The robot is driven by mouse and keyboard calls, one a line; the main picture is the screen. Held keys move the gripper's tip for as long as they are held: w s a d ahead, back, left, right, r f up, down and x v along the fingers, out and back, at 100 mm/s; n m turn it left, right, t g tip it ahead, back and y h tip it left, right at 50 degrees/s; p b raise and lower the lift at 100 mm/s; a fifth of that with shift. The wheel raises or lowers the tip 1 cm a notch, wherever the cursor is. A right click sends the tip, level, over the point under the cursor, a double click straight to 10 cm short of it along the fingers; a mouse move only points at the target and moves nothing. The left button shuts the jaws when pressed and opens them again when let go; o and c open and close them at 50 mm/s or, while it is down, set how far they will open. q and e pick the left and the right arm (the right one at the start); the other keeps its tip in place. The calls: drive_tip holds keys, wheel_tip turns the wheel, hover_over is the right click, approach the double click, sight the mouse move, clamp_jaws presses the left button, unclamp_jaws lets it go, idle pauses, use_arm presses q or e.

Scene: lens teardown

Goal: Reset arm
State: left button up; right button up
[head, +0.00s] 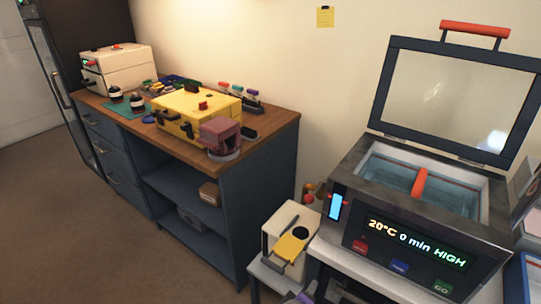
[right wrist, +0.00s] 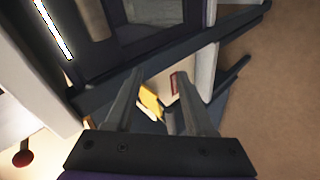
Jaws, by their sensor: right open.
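My right gripper (right wrist: 159,78) shows in the right wrist view with its two grey fingers apart and nothing held between them. Beyond the fingers are a yellow piece (right wrist: 150,103) and a dark red piece (right wrist: 176,82), both partly hidden. A dark framed structure fills the upper part of that view. In the head view a small purple and grey part shows at the bottom edge; I cannot tell whether it is my gripper. My left gripper is not in view.
An ultrasonic-bath-like machine (head: 400,240) stands at right with its glass lid (head: 458,98) raised and a red handle inside. A white box with a yellow top piece (head: 291,244) stands beside it. A wooden workbench (head: 268,138) holds a yellow case (head: 185,112). Open floor (head: 90,245) lies at left.

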drive_tip(key=s+d+r+m+g+y, duration=0.15)
drive_tip(key=s+d+m, duration=0.3)
drive_tip(key=s, duration=0.55)
drive_tip(key=s+d+m+g+y, duration=0.3)
drive_tip(key=s+d+m, duration=0.15)
drive_tip(key=s, duration=0.45)
use_arm(q)
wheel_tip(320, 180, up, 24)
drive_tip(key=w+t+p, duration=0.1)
drive_tip(key=p, duration=2)
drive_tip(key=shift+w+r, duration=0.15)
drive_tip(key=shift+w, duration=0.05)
use_arm(e)
wheel_tip(320, 180, up, 24)
drive_tip(key=w, duration=0.1)
drive_tip(key=shift+w+a+f+t, duration=0.2)
drive_tip(key=shift+a+f+t, duration=0.05)
drive_tip(key=shift+a+t, duration=0.2)
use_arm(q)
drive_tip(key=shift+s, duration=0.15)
use_arm(e)
drive_tip(key=shift+s, duration=0.1)
